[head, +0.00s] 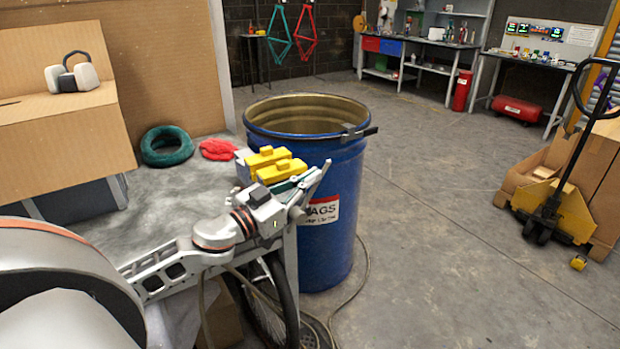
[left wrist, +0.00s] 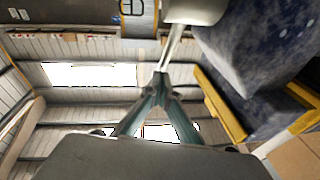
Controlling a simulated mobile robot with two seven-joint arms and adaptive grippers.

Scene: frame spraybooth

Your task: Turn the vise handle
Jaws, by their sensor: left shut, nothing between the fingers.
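The vise (head: 268,162), with yellow jaws and a blue-grey body, sits at the bench's near right corner. It fills the right of the left wrist view (left wrist: 262,60). A slim grey handle bar (head: 317,182) slants beside it; in the left wrist view, the bar (left wrist: 175,45) runs down from a pale round hub. My left gripper (head: 294,187), with teal fingers, is right by the vise and bar. In the left wrist view its fingertips (left wrist: 160,82) meet at the bar's lower end. It is shut and empty; whether it touches the bar I cannot tell. My right gripper is out of view.
A blue drum (head: 335,240) stands close behind the vise. A green coil (head: 167,147) and red cloth (head: 218,149) lie on the bench (head: 100,215). A cardboard box (head: 70,130) with ear defenders stands left. A wheel (head: 275,310) is below.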

